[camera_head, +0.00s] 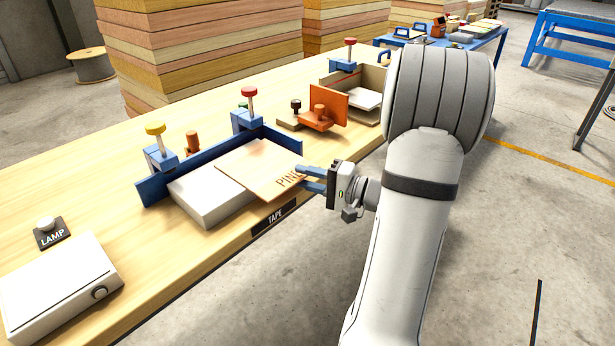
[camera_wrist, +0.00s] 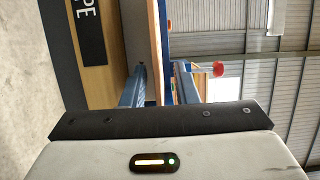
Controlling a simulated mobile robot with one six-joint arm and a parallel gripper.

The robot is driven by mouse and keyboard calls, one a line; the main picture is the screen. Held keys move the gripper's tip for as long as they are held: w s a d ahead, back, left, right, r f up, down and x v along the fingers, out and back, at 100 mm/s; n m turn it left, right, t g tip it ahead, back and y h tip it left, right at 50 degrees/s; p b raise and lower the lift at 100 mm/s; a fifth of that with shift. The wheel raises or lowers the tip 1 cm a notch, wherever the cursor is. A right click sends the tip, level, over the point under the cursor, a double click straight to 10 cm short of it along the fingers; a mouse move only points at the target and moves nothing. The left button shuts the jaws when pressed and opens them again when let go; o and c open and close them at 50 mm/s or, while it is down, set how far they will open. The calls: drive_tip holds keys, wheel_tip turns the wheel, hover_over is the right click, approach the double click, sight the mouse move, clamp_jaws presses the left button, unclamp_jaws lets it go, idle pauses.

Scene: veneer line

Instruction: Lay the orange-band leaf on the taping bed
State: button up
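A thin light-brown wooden leaf (camera_head: 250,168) marked "PIN…" lies over the right part of a pale grey slab-like bed (camera_head: 193,202), behind the TAPE label. The leaf looks roughly flat, and its near corner hangs past the bed. No orange band can be made out on it. My gripper (camera_head: 302,178) is at the leaf's right edge, its two blue fingers apart, one higher than the other. In the wrist view the fingers (camera_wrist: 159,82) stand apart with a thin brown edge between them. Whether the leaf touches the bed all over is unclear.
A blue fence (camera_head: 218,154) runs behind the bed with a yellow-knobbed clamp (camera_head: 158,148) and a red-knobbed clamp (camera_head: 247,112). An orange block fixture (camera_head: 323,108) and a wooden tray (camera_head: 372,80) stand further right. A lamp button (camera_head: 48,229) and a white box (camera_head: 58,287) are at left.

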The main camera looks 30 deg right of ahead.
drive_tip(key=p+v, duration=0.1)
drive_tip(key=v, duration=1)
drive_tip(key=shift+s, duration=0.25)
drive_tip(key=shift+d, duration=0.15)
drive_tip(key=w+a+r+n+g+h+p, duration=0.1)
drive_tip(key=w+r+n+h+p, duration=0.15)
drive_tip(key=w+r+h, duration=0.35)
drive_tip(key=w+a+r+n+g+h+p, duration=0.1)
drive_tip(key=w+a+r+n+h+p, duration=0.15)
drive_tip(key=w+h+p, duration=0.4)
drive_tip(key=s+a+r+n+g+y+p, duration=0.1)
drive_tip(key=s+a+r+n+g, duration=0.2)
drive_tip(key=s+a+g, duration=0.6)
drive_tip(key=s+a+n, duration=0.2)
drive_tip(key=s+a, duration=0.7)
drive_tip(key=s, duration=0.4)
drive_tip(key=shift+a+p, duration=0.4)
